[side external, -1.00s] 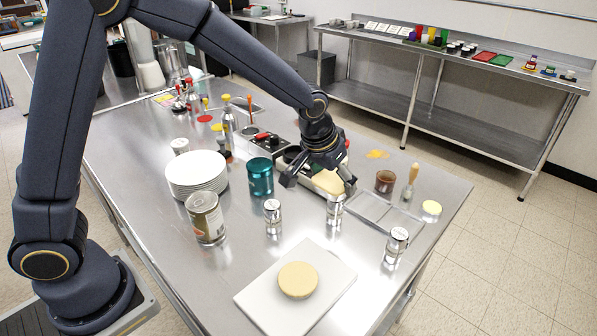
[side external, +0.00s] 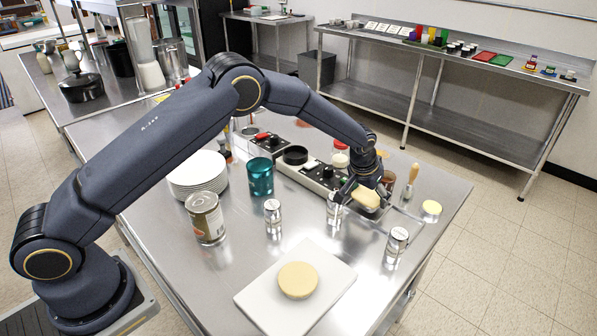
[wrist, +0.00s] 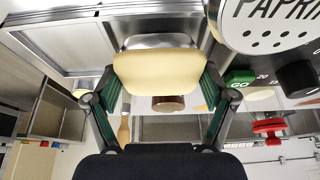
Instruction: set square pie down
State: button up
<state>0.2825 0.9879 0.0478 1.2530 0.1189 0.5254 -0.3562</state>
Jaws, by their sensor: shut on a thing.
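The square pie (side external: 363,197) is a pale yellow block with rounded corners. My gripper (side external: 362,192) is shut on it and holds it above the right part of the steel table, near the metal tray (side external: 405,228). In the wrist view the square pie (wrist: 158,75) sits between the two fingers of my gripper (wrist: 157,85), with a grey surface showing behind its upper edge. The arm hides part of the tray in the side view. A round tan pie (side external: 298,280) lies on a white board (side external: 254,299) at the front.
Shaker tins (side external: 396,245) stand close to the tray, one (side external: 334,210) left of the gripper. A brush (side external: 410,180), a yellow disc (side external: 431,207) and a red-capped jar (side external: 340,157) are nearby. A plate stack (side external: 197,178), teal can (side external: 260,177) and large can (side external: 205,218) stand left.

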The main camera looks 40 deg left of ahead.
jog(key=shift+f, duration=0.5)
jog(key=shift+f, duration=0.15)
jog(key=o, duration=1)
